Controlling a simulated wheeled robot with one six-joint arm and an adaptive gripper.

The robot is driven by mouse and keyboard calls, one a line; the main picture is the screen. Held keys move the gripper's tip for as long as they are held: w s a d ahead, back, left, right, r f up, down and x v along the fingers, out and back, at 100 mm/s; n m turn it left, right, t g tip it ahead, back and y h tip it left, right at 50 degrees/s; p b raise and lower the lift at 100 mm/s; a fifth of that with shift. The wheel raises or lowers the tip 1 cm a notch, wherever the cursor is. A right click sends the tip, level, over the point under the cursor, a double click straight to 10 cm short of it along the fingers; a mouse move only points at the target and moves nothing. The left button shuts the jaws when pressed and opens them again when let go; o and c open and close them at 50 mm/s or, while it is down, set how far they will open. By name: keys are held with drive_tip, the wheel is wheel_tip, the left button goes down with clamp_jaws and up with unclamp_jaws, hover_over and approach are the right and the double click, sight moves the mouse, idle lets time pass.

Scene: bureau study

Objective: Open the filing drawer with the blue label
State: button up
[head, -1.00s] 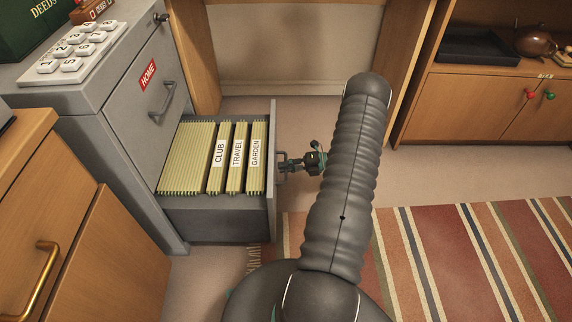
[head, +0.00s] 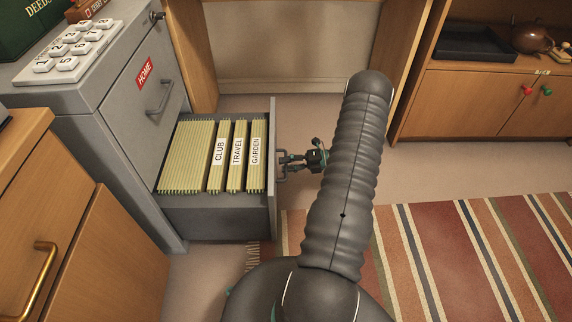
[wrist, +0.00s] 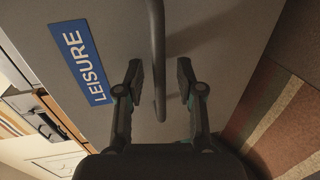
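The lower filing drawer (head: 220,218) stands pulled well out of the grey cabinet, with files tabbed CLUB, TRAVEL and GARDEN inside. Its front carries a blue LEISURE label (wrist: 83,62), seen in the wrist view. The drawer's handle (wrist: 158,50) is a dark bar on that front. My gripper (head: 291,164) is at the handle, outside the drawer front. In the wrist view my gripper (wrist: 159,82) is open, one finger on each side of the bar, with gaps between fingers and bar.
The upper drawer with the red HOME label (head: 145,73) is shut. A wooden cabinet with a brass handle (head: 40,285) stands at the near left. A striped rug (head: 450,250) covers the floor at right. A wooden sideboard (head: 480,105) stands at the back right.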

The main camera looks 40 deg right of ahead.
drive_tip(key=v, duration=1.1)
drive_tip(key=shift+s+d, duration=0.15)
drive_tip(key=shift+d, duration=0.1)
drive_tip(key=s+a+f+n+g, duration=0.3)
drive_tip(key=s+f+n, duration=0.1)
drive_tip(key=n, duration=0.4)
drive_tip(key=s+a+r+n+g+h, duration=0.25)
drive_tip(key=a+r+n, duration=0.2)
drive_tip(key=n, duration=0.35)
drive_tip(key=s+a+r+n+g+h+p, duration=0.15)
drive_tip(key=a+r+n+h, duration=0.35)
drive_tip(key=r+n, duration=0.55)
drive_tip(key=a+r+n+g+h+p, duration=0.1)
drive_tip(key=a+r+n+g+h, duration=0.2)
drive_tip(key=a+r+n, duration=0.75)
drive_tip(key=s+a+r+n+t+h+p, duration=0.1)
drive_tip(key=s+a+r+n+t, duration=0.2)
drive_tip(key=a+r, duration=0.3)
drive_tip(key=s+a+r+n+t+h+p, duration=0.1)
drive_tip(key=s+a+r+n+t, duration=0.2)
drive_tip(key=a+r, duration=0.4)
wheel_tip(320, 180, up, 8)
drive_tip(key=shift+s+f+t, duration=0.15)
drive_tip(key=shift+s+t, duration=0.15)
